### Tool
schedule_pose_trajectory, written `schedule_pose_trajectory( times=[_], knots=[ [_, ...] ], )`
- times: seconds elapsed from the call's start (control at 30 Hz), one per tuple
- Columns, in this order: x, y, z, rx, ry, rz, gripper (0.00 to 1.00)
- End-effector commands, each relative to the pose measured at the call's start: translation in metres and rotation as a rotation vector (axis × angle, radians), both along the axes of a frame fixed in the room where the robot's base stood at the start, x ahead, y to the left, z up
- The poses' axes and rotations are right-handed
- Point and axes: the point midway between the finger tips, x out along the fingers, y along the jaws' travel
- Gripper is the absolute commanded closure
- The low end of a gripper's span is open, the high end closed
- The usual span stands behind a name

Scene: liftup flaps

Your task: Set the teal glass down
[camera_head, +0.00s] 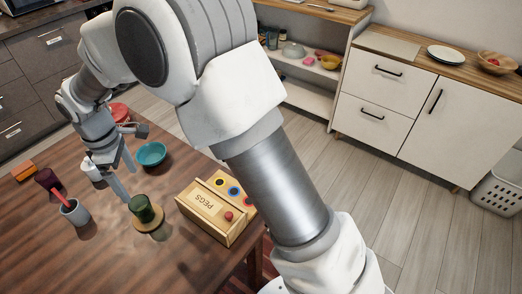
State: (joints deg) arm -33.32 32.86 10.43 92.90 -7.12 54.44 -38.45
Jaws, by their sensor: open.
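A dark green glass (145,206), the closest match to the teal glass, stands on a round wooden coaster (151,225) near the front of the brown table. My gripper (123,174) is above the table, up and to the left of the glass in the picture. Its two fingers are apart with nothing visible between them, and they do not appear to touch the glass. A teal bowl (151,153) sits behind the glass, just right of my gripper.
A wooden PEGS box (213,208) stands right of the glass. A grey cup (74,212) with a red item, a dark maroon cup (46,177), an orange block (24,171) and a white object (91,171) are at left. A red dish (120,112) is at the back.

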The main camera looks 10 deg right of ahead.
Motion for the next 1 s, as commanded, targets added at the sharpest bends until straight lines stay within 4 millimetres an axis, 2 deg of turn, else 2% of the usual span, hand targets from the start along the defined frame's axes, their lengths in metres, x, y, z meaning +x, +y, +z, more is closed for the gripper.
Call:
schedule_pose_trajectory(
  times=[0.17,0.27,0.5,0.73,0.9,1.0],
  knots=[
    [0.008,-0.05,0.049,0.025,-0.06,-0.164,0.03],
    [0.006,-0.089,0.08,0.044,-0.101,-0.292,0.03],
    [-0.02,-0.18,0.138,0.102,-0.189,-0.611,0.03],
    [-0.066,-0.253,0.17,0.176,-0.27,-0.911,0.03],
    [-0.107,-0.297,0.18,0.244,-0.326,-1.133,0.03],
    [-0.13,-0.316,0.179,0.286,-0.352,-1.25,0.03]
  ],
)
